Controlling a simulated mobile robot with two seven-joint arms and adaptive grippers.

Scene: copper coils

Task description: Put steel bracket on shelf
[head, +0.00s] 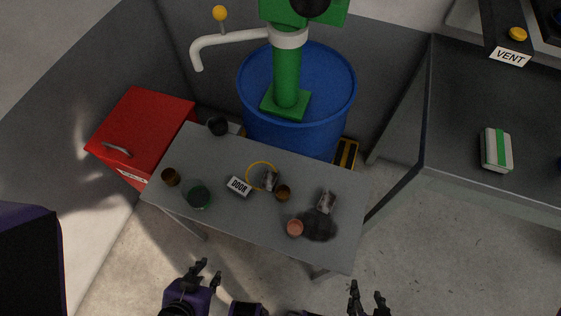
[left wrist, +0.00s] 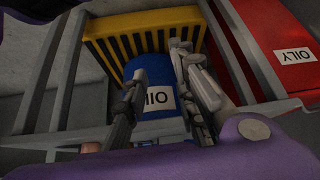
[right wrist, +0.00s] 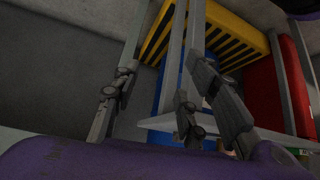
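A small grey metallic piece (head: 326,201) lies at the right part of the grey table (head: 240,221), beside a dark stain. A similar grey piece (head: 271,181) lies near the table's middle, partly inside a yellow ring. I cannot tell which one is the steel bracket. I cannot tell for sure which surface is the shelf. My left gripper (head: 209,270) is open and empty, in front of the table's near edge; its spread fingers show in the left wrist view (left wrist: 155,90). My right gripper (head: 367,295) is open and empty, in front of the table's right end; it also shows in the right wrist view (right wrist: 155,95).
The table also holds a "DOOR" block (head: 239,186), a green glass (head: 196,195), brown cups and a copper-coloured cup (head: 295,228). A blue barrel (head: 300,128) and red cabinet (head: 135,130) stand behind. A dark counter (head: 470,215) is at right.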

